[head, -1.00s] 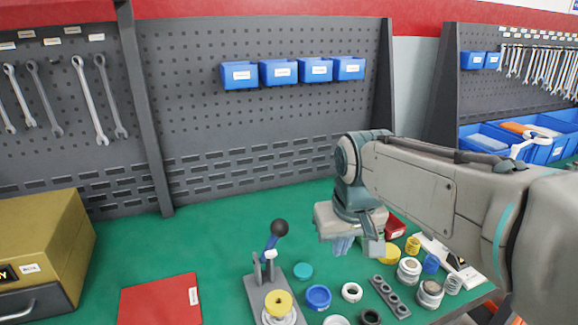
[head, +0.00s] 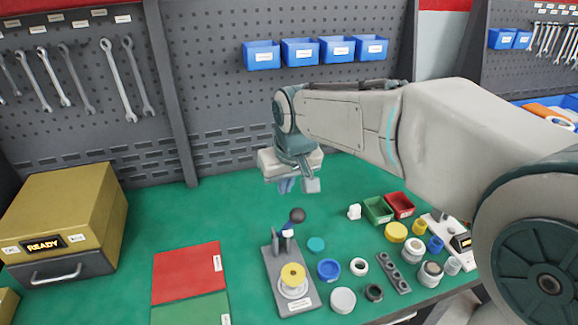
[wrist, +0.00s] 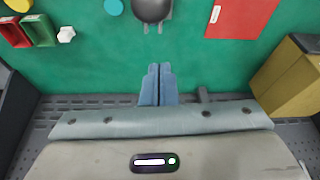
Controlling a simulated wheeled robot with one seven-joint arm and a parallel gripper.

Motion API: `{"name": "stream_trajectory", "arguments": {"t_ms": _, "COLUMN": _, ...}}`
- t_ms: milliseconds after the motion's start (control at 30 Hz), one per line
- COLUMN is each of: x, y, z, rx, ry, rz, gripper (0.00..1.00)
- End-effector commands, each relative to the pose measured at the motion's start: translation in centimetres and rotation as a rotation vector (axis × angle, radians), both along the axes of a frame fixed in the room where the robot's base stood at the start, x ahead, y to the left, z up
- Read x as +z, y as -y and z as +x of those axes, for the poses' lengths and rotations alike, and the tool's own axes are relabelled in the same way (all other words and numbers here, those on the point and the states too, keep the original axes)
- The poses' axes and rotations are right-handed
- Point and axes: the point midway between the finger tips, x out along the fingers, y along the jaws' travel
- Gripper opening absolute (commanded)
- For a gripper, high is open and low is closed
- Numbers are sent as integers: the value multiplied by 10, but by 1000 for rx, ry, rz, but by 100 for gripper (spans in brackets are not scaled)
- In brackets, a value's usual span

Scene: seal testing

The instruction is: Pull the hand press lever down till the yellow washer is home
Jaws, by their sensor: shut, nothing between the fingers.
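The hand press (head: 272,268) stands on the green bench, a grey base with an upright at its back. Its lever is raised and ends in a black ball knob (head: 297,215), which also shows at the top edge of the wrist view (wrist: 152,9). The yellow washer (head: 292,272) sits on a pale round part at the front of the press; whether it is fully seated I cannot tell. My gripper (head: 287,187) is shut and empty, behind and above the knob and apart from it. Its blue fingers are closed together in the wrist view (wrist: 158,72).
Red (head: 187,270) and green (head: 192,309) mats lie left of the press, with a yellow-brown READY box (head: 62,215) beyond. Rings, caps and small trays (head: 378,209) crowd the right. A pegboard (head: 230,110) rises behind my gripper.

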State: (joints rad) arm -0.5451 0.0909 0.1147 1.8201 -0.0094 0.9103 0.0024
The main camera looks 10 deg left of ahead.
Motion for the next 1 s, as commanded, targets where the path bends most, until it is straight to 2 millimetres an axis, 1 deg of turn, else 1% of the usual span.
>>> {"name": "stream_trajectory", "arguments": {"t_ms": 33, "x": -11, "y": -2, "z": 2, "rx": 0, "ry": -4, "rz": -3, "gripper": 0}}
{"name": "stream_trajectory", "arguments": {"t_ms": 67, "x": -16, "y": -3, "z": 4, "rx": 0, "ry": -3, "rz": -2, "gripper": 0}}
{"name": "stream_trajectory", "arguments": {"t_ms": 200, "x": -13, "y": 10, "z": -12, "rx": 0, "ry": 2, "rz": 0, "gripper": 0}}
{"name": "stream_trajectory", "arguments": {"t_ms": 400, "x": -14, "y": 20, "z": -25, "rx": 1, "ry": 1, "rz": -1, "gripper": 0}}
{"name": "stream_trajectory", "arguments": {"t_ms": 1000, "x": -18, "y": 22, "z": -27, "rx": 2, "ry": 10, "rz": 6, "gripper": 0}}
